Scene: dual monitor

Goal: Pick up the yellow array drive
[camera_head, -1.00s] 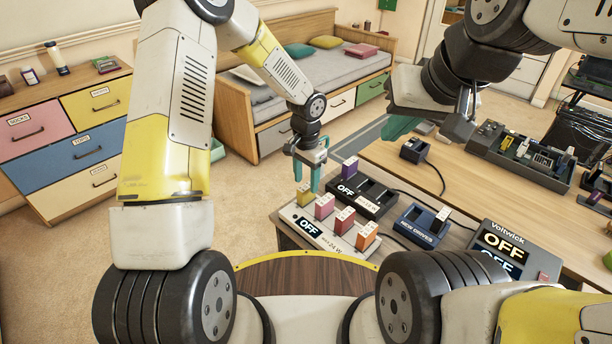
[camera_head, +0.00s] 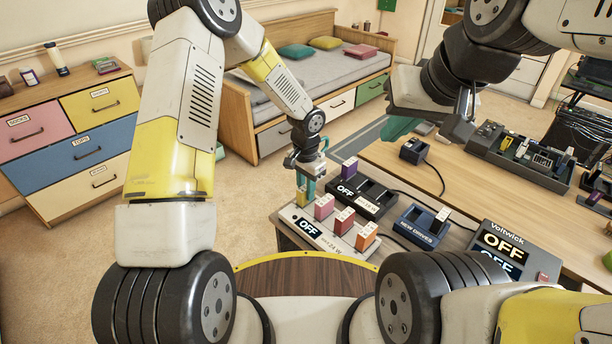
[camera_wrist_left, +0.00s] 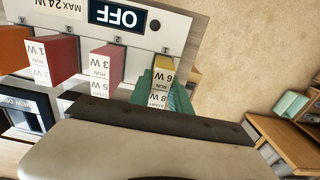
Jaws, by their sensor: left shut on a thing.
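The yellow drive (camera_head: 302,197) stands at the left end of the white drive array (camera_head: 330,240), whose display reads OFF. My left gripper (camera_head: 308,188) has come down around the yellow drive and is shut on it. In the left wrist view the yellow drive (camera_wrist_left: 161,82) shows labels, with teal fingers at its sides. Several other drives stand in the same array: pink (camera_head: 324,206), dark red (camera_head: 344,220) and orange (camera_head: 367,235). Whether the yellow drive is still fully seated cannot be told. My right gripper (camera_head: 428,130) is high over the table, its fingertips partly hidden.
A black OFF dock (camera_head: 375,200) with a purple drive (camera_head: 349,170) stands right behind the array. A blue new-drives dock (camera_head: 420,226) and the Voltwick panel (camera_head: 500,250) are to the right. Cables cross the table. Open carpet lies left of the array.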

